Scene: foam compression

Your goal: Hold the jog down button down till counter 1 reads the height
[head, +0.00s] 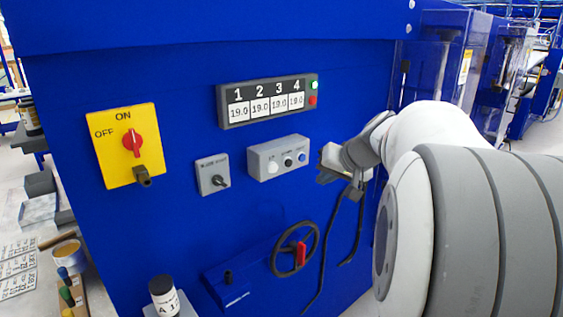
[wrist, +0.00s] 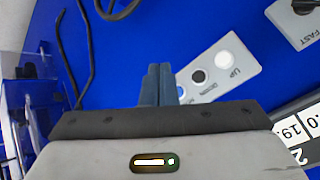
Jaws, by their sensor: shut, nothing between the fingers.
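My gripper (head: 320,175) is just right of the box in the head view. Its fingers (wrist: 158,68) are shut and empty; I cannot tell whether they touch anything. Counter 1 (head: 238,112) reads 19.0.
The other counters also read 19.0; a green lamp (head: 314,85) is beside them. A selector switch (head: 213,177) is left of the button box. A yellow ON/OFF switch plate (head: 107,151) is further left. A handwheel (head: 281,262) and black cables (head: 329,247) are below.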

